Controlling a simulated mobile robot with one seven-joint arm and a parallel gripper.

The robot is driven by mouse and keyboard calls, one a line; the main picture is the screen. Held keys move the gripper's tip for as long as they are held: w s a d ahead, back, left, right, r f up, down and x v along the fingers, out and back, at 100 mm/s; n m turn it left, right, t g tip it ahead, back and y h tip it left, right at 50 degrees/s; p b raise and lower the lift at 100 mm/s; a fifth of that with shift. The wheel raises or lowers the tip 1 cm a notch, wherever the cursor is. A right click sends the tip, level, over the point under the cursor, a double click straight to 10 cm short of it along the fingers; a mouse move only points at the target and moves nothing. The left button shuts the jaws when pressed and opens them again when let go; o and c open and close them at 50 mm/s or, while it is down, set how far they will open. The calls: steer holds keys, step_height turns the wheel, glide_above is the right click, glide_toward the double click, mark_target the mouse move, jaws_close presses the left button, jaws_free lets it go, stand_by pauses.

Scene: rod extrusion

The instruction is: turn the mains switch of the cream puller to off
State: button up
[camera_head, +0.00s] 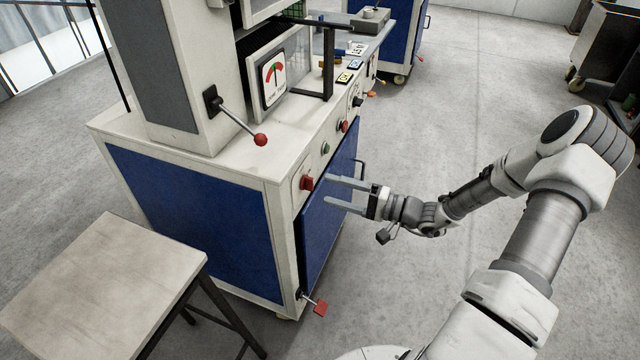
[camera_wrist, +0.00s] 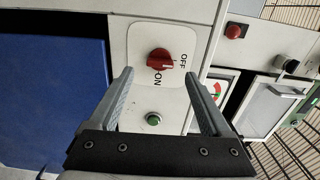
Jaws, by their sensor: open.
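The mains switch is a red rotary knob (camera_wrist: 159,61) on a white plate (camera_wrist: 183,42) marked OFF and ON, seen in the wrist view. I cannot tell for certain which mark its handle points to. In the head view the red switch (camera_head: 306,183) sits on the front panel of the cream puller (camera_head: 255,170), near its left corner. My gripper (camera_head: 328,189) is open and empty, with its fingers pointing at the panel just right of the switch. In the wrist view my gripper (camera_wrist: 158,75) has its fingertips on either side of the knob, apparently short of it.
A green button (camera_wrist: 154,118) and a red button (camera_wrist: 235,31) are on the panel. A lever with a red ball (camera_head: 260,139) stands above the worktop. A stool (camera_head: 105,285) stands at left.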

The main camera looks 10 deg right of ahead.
steer(key=p+v, duration=0.1)
steer(key=v, duration=1.1)
steer(key=shift+s+d+p, duration=0.15)
steer(key=shift+d+p, duration=0.05)
steer(key=shift+p, duration=0.2)
steer(key=shift+a, duration=0.1)
steer(key=s+a+r+n+g+h, duration=0.5)
steer(key=a+r+g+h, duration=0.2)
steer(key=a+r+g, duration=0.25)
steer(key=s+a+r+n+t+h, duration=0.1)
steer(key=s+a+r+t+h, duration=0.1)
steer(key=s+r+h, duration=0.35)
steer(key=s+a+r+n+t+h, duration=0.1)
steer(key=s+a+r+t+h, duration=0.15)
steer(key=s+r, duration=0.55)
step_height(320, 180, up, 21)
steer(key=w+p, duration=0.1)
steer(key=p, duration=1.8)
steer(key=shift+w, duration=0.35)
steer(key=shift+f, duration=0.1)
